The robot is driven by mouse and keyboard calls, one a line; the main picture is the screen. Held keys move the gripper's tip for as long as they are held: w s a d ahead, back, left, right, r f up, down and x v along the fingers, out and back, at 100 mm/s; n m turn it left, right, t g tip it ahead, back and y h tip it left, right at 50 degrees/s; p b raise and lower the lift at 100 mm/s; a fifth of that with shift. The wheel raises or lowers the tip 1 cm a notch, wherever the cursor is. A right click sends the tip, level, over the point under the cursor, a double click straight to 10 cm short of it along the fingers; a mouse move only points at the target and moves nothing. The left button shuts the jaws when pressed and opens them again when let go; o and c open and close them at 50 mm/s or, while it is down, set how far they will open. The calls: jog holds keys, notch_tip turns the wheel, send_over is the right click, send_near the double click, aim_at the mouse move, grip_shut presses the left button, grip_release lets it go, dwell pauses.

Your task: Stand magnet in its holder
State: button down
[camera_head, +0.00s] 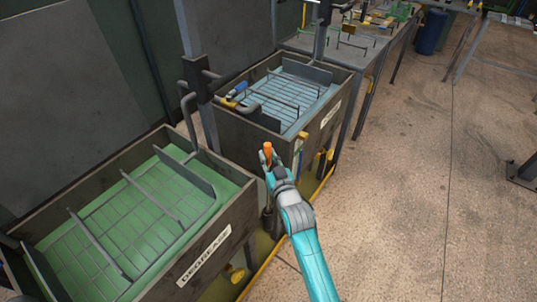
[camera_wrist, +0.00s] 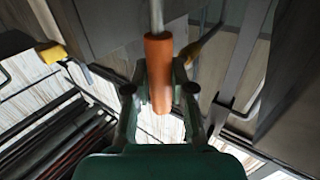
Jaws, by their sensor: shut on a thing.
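The magnet's orange handle (camera_head: 267,150) sticks up from my gripper (camera_head: 274,166) in the head view. In the wrist view my gripper (camera_wrist: 160,88) is shut on the orange handle (camera_wrist: 158,70), with a finger on each side. A thin grey metal rod (camera_wrist: 156,14) runs on from the handle past the top edge of that view. A dark upright piece (camera_head: 268,219) shows below my gripper; whether it is the magnet's lower end or a holder, I cannot tell. I cannot make out the holder with certainty.
A tank with green liquid, labelled "DEGREASE" (camera_head: 205,255), stands at the left. A tank with pale blue liquid (camera_head: 270,125) stands behind it. Yellow-handled items (camera_head: 301,140) hang on its near side.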

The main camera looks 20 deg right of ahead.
jog(key=shift+f, duration=3.85)
jog(key=c, duration=0.9)
grip_release()
jog(key=s, duration=1.2)
